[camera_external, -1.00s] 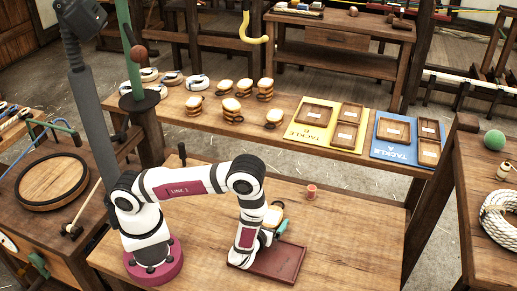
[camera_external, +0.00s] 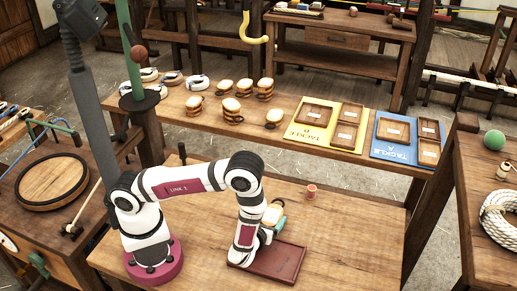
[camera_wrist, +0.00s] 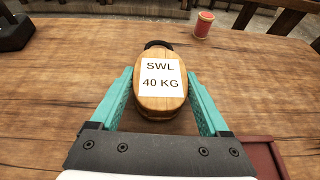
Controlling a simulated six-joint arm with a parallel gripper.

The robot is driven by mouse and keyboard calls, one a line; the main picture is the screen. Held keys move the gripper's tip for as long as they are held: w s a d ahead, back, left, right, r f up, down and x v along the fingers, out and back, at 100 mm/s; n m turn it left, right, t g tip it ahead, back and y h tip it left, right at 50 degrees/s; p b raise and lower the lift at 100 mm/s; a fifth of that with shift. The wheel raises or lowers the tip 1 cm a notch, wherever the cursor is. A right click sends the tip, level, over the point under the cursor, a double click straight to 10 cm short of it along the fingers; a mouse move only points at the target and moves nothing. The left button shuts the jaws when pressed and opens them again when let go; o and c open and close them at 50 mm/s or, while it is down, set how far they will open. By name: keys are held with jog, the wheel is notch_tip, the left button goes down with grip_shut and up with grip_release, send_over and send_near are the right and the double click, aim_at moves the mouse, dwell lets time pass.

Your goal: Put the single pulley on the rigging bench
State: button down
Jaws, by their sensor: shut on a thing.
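A wooden pulley (camera_external: 272,214) with a pale oval face is at my gripper (camera_external: 275,224), low over the near bench (camera_external: 345,235). In the wrist view, the pulley (camera_wrist: 160,108) carries a white label reading SWL 40 KG and has a dark fitting at its far end. The teal fingers of my gripper (camera_wrist: 160,75) are shut on its two sides. I cannot tell whether the pulley touches the bench top, and its sheaves are hidden beneath the face.
A dark red tray (camera_external: 287,264) lies just in front of the gripper. A red spool (camera_external: 311,191) stands behind it. The long back bench (camera_external: 210,130) holds several more pulleys, yellow board B (camera_external: 309,139) and blue board A (camera_external: 393,152). The near bench's right side is clear.

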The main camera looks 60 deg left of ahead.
notch_tip(320, 180, up, 3)
jog(key=shift+r, duration=0.15)
jog(key=s+d+r, duration=0.6)
jog(key=d+r, duration=0.1)
jog(key=d, duration=0.3)
notch_tip(320, 180, up, 21)
jog(key=n+g+y, duration=0.2)
send_over(271, 217)
jog(key=w+a, duration=0.1)
jog(key=a, duration=0.1)
notch_tip(271, 217, up, 9)
jog(key=w+m+t+h, duration=0.2)
jog(key=m+t+h, duration=0.2)
jog(key=m+h, duration=0.3)
jog(key=shift+d+t, duration=0.2)
jog(key=shift+t, duration=0.2)
jog(key=shift+f, duration=0.1)
